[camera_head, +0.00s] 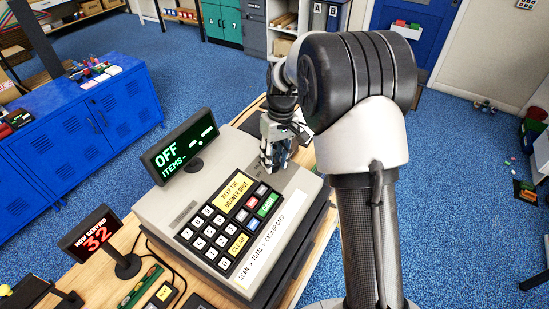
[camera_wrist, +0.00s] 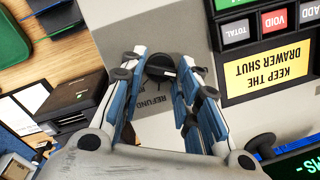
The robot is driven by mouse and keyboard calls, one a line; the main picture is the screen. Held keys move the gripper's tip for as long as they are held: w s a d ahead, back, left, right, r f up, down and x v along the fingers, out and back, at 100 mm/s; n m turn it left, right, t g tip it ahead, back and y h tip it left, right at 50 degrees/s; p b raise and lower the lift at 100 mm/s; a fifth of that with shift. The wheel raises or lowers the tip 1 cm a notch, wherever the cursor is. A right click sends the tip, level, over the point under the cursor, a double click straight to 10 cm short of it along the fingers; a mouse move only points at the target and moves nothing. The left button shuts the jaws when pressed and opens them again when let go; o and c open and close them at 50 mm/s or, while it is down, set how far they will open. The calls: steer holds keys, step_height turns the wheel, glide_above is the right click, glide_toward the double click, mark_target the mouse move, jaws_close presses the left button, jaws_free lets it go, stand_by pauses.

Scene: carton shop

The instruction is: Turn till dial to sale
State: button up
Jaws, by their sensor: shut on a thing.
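The till (camera_head: 185,215) stands on a wooden counter, with a keypad and a yellow sign reading KEEP THE DRAWER SHUT. Its display (camera_head: 180,146) reads OFF and ITEMS with dashes. My gripper (camera_head: 275,160) reaches down to the till's top right corner, where the dial sits. In the wrist view the dark round dial (camera_wrist: 162,68) lies between my two blue-padded fingers, which are shut on it. The word REFUND shows on the plate beside the dial. The other dial labels are hidden or unreadable, and my fingers cover the dial in the head view.
A red-lit number sign (camera_head: 95,238) showing 32 stands on the counter at the till's left. Blue lockers (camera_head: 75,135) stand behind at the left. In the wrist view a dark box-shaped device (camera_wrist: 72,100) is beside the till.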

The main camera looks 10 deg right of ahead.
steer(key=c, duration=0.4)
steer(key=shift+o, duration=0.2)
steer(key=shift+r+m, duration=0.1)
steer(key=shift+m, duration=0.3)
steer(key=m+p, duration=0.2)
steer(key=shift+d+m+y, duration=0.15)
steer(key=shift+m+y, duration=0.15)
steer(key=shift+d+m+y+p, duration=0.1)
steer(key=shift+m+y+p, duration=0.5)
steer(key=shift+m, duration=1.6)
steer(key=o, duration=1.1)
steer(key=shift+c, duration=0.2)
